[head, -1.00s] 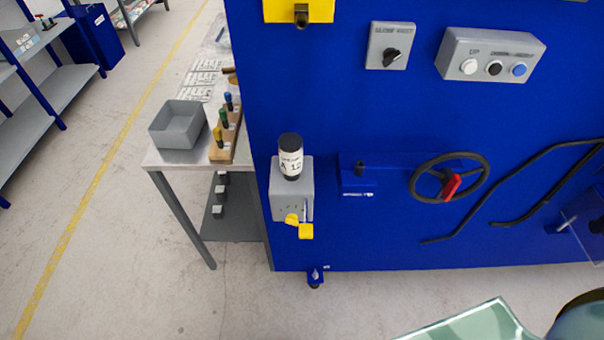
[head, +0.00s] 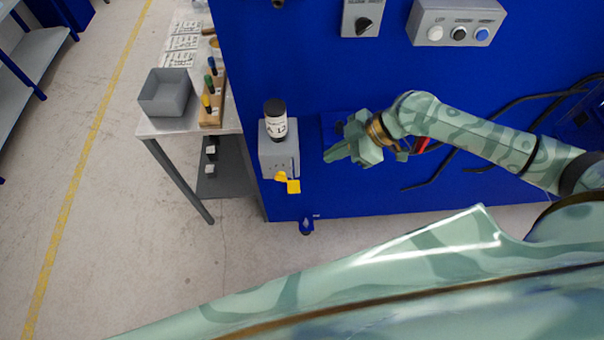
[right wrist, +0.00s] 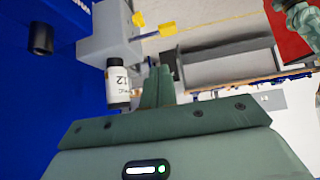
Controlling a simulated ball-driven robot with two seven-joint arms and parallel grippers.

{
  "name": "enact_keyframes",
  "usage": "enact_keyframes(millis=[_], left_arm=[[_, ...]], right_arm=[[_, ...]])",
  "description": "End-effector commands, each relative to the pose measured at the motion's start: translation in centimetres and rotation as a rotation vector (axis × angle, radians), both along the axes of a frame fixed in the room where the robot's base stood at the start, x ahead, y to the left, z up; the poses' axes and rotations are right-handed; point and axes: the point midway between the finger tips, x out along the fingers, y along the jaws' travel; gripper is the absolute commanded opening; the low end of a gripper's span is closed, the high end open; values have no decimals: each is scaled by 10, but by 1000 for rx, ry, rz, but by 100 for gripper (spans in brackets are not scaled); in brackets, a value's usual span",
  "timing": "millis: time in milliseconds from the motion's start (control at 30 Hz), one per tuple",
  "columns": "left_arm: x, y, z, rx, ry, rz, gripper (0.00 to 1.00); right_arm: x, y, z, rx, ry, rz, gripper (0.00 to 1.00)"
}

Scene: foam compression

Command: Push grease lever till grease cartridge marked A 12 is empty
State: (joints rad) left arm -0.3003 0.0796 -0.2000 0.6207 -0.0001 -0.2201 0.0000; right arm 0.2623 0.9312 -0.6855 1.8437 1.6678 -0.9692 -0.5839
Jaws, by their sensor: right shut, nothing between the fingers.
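The grease cartridge (head: 275,121), white with a black cap and marked A 12, stands upright on a grey grease unit (head: 279,158) on the blue machine's face. A yellow lever (head: 289,183) sticks out at the unit's lower front. In the right wrist view the cartridge (right wrist: 118,80), the unit (right wrist: 104,35) and the yellow lever (right wrist: 166,30) appear upside down. My right gripper (head: 328,156) is shut and empty, to the right of the grease unit and apart from it in the head view. Its fingers show in the right wrist view (right wrist: 157,75). My left gripper is out of view.
A handwheel with a red handle (head: 422,145) is partly hidden behind my right arm. Black hoses run along the machine's right. A control box (head: 455,22) and switch (head: 362,17) sit above. A table with a grey bin (head: 166,92) and wooden rack (head: 212,112) stands left.

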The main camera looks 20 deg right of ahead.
Motion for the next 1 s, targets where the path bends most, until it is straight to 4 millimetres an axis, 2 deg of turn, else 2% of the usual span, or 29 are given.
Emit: enact_keyframes(millis=[33,133,533,733,1000], left_arm=[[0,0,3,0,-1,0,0],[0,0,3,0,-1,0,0],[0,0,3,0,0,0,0],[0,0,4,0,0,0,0],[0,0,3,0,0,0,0]], right_arm=[[-6,3,11,5,0,35,0],[-12,8,21,16,2,73,0],[-13,11,19,21,5,76,0],[-8,29,2,24,6,76,0],[4,68,-40,24,6,74,0]])
